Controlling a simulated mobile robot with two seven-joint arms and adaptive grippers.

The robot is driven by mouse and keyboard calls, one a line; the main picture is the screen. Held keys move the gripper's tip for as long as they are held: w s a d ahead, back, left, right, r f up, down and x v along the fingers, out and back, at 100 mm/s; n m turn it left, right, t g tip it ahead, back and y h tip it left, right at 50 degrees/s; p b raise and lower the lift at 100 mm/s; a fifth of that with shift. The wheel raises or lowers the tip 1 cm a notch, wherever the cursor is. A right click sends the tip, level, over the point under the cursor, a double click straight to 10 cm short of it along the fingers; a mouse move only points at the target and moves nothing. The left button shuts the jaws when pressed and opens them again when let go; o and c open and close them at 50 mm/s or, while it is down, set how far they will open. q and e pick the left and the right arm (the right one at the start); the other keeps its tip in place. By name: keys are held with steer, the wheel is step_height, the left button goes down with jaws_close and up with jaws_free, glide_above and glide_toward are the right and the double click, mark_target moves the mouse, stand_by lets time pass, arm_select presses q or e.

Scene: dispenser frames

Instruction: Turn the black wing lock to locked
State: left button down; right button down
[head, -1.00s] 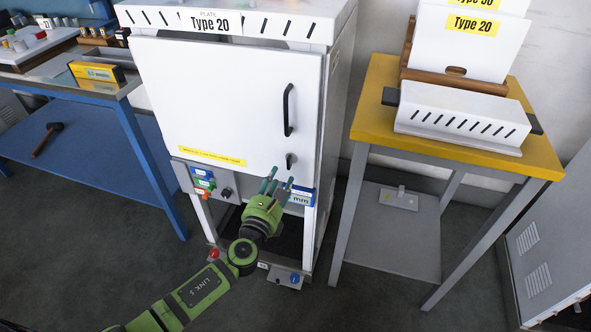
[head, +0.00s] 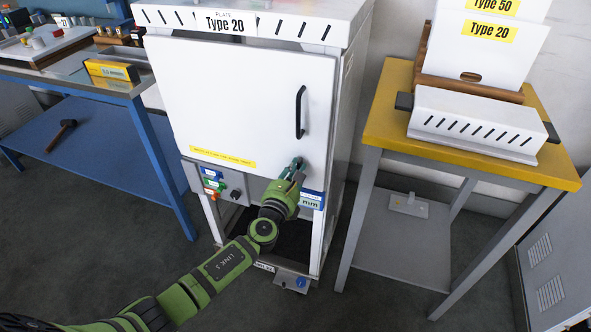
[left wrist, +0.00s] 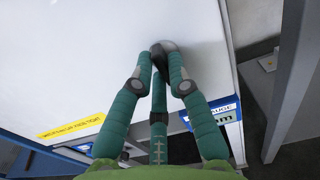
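The white cabinet door (head: 240,95) is shut flush in its frame. The black wing lock (head: 302,162) sits low at the door's right edge, below the black handle (head: 299,112). My left gripper (head: 293,168) is at the lock, its green fingers drawn together. In the left wrist view the fingertips (left wrist: 160,62) close in around the dark lock (left wrist: 165,46) and appear to touch it. The fingers hide much of the lock, so I cannot tell which way its wings point. My right gripper is not in view.
Below the door are a small panel of coloured buttons (head: 214,182) and a blue-and-white mm label (head: 311,199). A yellow-topped table (head: 400,145) stands to the right, a blue bench (head: 150,150) to the left. Dark floor lies between them.

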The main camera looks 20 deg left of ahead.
arm_select(q)
steer(key=shift+f+n, duration=0.1)
steer(key=shift+n, duration=0.3)
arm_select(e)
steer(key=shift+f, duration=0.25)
arm_select(q)
steer(key=n+b, duration=0.2)
steer(key=n, duration=0.5)
steer(key=n+b, duration=0.2)
steer(key=n, duration=0.6)
steer(key=shift+d+f+b, duration=0.1)
steer(key=shift+f+b, duration=0.1)
steer(key=shift+b, duration=0.15)
steer(key=shift+n, duration=1.1)
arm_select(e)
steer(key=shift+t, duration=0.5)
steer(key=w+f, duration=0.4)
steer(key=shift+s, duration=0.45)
